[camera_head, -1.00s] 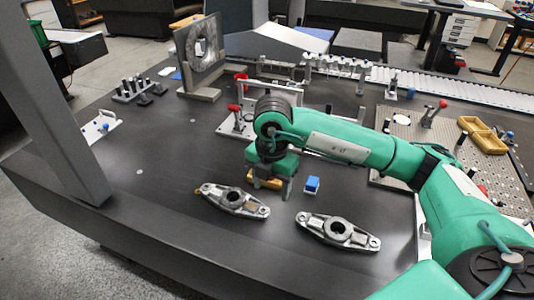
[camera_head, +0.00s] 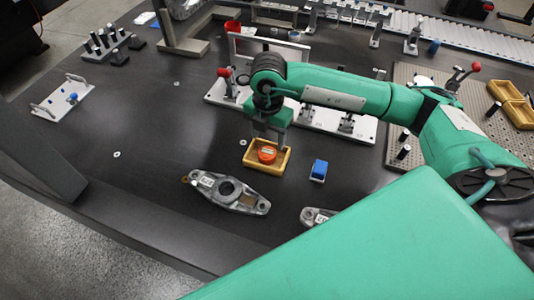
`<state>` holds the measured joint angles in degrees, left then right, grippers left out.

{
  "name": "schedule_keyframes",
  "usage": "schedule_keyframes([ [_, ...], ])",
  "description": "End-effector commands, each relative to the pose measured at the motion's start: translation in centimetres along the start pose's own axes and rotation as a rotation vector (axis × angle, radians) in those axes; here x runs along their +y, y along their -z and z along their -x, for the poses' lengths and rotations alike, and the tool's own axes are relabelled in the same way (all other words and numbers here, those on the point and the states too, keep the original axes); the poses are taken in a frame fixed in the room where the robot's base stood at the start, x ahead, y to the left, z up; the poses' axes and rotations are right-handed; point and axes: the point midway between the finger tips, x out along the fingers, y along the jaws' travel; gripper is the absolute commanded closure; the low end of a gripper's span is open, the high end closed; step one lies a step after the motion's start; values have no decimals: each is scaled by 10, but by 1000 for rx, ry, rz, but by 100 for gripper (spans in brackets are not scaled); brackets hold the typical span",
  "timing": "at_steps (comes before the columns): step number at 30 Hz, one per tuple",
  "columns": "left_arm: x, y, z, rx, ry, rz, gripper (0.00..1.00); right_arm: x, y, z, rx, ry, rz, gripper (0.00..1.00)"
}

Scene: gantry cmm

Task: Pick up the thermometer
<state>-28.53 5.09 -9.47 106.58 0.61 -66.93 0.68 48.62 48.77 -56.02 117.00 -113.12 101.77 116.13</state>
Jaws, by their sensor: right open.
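No thing in view is clearly recognisable as a thermometer. A small round orange object (camera_head: 266,155) sits in a small yellow tray (camera_head: 260,170) on the dark table, and I cannot tell whether it is the thermometer. My right gripper (camera_head: 269,137) points down, open, just above the back part of this tray. Its fingers are small and partly dark against the table, and I see nothing between them. My left gripper is not in view.
A blue block (camera_head: 319,170) stands right of the tray. A metal casting (camera_head: 229,192) lies in front, and a second casting (camera_head: 313,216) is partly hidden by my green arm. A white fixture plate (camera_head: 350,128) is behind. The table's left middle is clear.

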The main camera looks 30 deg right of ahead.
Motion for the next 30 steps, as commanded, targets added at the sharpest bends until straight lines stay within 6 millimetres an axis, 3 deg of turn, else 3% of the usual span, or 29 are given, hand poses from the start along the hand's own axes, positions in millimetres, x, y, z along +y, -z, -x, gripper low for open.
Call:
schedule_keyframes([
  [8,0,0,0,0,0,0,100,0,0,-23,-1,2,0,41],
  [16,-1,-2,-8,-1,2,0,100,3,0,-61,0,1,0,41],
  [25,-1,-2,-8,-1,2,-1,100,3,0,-66,-1,0,1,41],
  [30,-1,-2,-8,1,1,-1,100,3,0,-66,-1,0,1,74],
])
